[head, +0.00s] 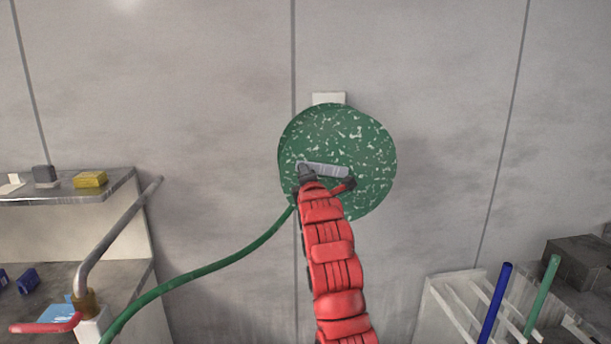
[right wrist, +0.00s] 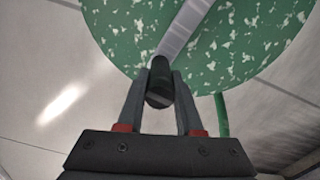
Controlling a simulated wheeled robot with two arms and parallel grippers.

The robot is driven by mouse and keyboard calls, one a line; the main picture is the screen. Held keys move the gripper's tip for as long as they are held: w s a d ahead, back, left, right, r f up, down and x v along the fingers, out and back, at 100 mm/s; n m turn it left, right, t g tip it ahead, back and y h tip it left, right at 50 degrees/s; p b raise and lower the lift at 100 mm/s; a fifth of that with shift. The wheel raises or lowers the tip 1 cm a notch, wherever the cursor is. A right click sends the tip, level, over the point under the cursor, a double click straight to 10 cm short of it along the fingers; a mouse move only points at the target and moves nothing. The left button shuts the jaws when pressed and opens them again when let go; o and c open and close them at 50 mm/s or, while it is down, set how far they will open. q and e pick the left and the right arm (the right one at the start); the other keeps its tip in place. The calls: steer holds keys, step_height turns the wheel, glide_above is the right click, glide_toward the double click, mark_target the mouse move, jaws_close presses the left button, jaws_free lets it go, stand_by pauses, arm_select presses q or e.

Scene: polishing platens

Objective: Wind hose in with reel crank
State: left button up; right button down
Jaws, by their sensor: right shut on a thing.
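The hose reel (head: 340,130) is a round green disc with white speckles on the wall. It also fills the top of the right wrist view (right wrist: 240,45). Its crank (head: 328,170) is a flat grey bar across the disc's face, lying nearly level. My right gripper (head: 304,174) is shut on the dark crank handle (right wrist: 160,82) at the bar's left end. In the right wrist view the two fingers stand on either side of the handle. The green hose (head: 225,261) leaves the reel's lower left and sags down to the bottom left. My left gripper is not in view.
A bent grey pipe (head: 115,235) with a red lever (head: 45,326) stands at lower left, close to the hose. A shelf (head: 70,190) with small blocks is at left. A white slatted rack (head: 450,305) with blue and green rods is at lower right.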

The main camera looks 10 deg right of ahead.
steer(key=shift+f, duration=0.1)
steer(key=c, duration=0.6)
jaws_free()
steer(key=shift+d, duration=0.1)
steer(key=shift+s, duration=0.65)
steer(key=s+b, duration=0.1)
steer(key=s, duration=0.4)
steer(key=s+b, duration=0.1)
steer(key=s, duration=0.4)
steer(key=s+b, duration=0.1)
steer(key=s, duration=0.5)
steer(key=shift+d, duration=0.25)
